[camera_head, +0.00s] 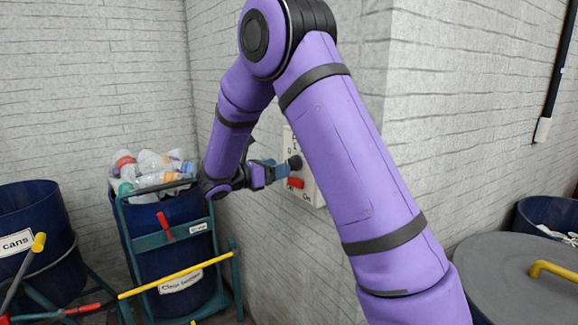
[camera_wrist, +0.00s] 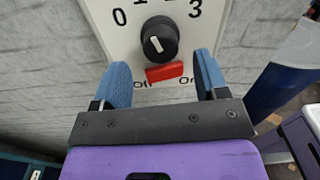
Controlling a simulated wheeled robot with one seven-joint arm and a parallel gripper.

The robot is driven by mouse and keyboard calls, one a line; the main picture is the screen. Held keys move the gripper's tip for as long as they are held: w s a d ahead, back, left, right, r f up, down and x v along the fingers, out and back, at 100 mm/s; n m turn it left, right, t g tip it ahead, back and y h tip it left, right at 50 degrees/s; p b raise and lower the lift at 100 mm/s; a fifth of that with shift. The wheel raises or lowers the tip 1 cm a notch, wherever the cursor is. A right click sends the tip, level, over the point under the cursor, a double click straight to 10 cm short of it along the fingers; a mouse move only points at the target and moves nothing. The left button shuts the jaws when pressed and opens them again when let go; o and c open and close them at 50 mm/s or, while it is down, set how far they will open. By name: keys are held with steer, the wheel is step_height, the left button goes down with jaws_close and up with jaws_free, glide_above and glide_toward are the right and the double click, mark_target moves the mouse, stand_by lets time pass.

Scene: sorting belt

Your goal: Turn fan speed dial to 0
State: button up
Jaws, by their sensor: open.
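The fan speed dial (camera_wrist: 160,40) is a round black knob on a white wall panel (camera_wrist: 108,22). In the wrist view its white mark leans a little up and left; which number it points to I cannot tell for sure. The 0 is at its left and the 3 at its right; the numbers between are cut off at the top. My gripper (camera_wrist: 163,76) is open, its blue fingers spread either side of a red switch just below the dial, not closed on anything. In the head view my gripper (camera_head: 274,169) is at the dial (camera_head: 295,162).
The red switch (camera_head: 295,183) has Off and On labels under it. A blue bin (camera_head: 180,285) full of clear bottles stands in a green cart left of my arm. A cans bin (camera_head: 35,225) is further left. A grey lidded bin (camera_head: 500,285) is at right.

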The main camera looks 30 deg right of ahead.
mark_target(293, 164)
steer(key=shift+d, duration=2.3)
steer(key=c, duration=0.8)
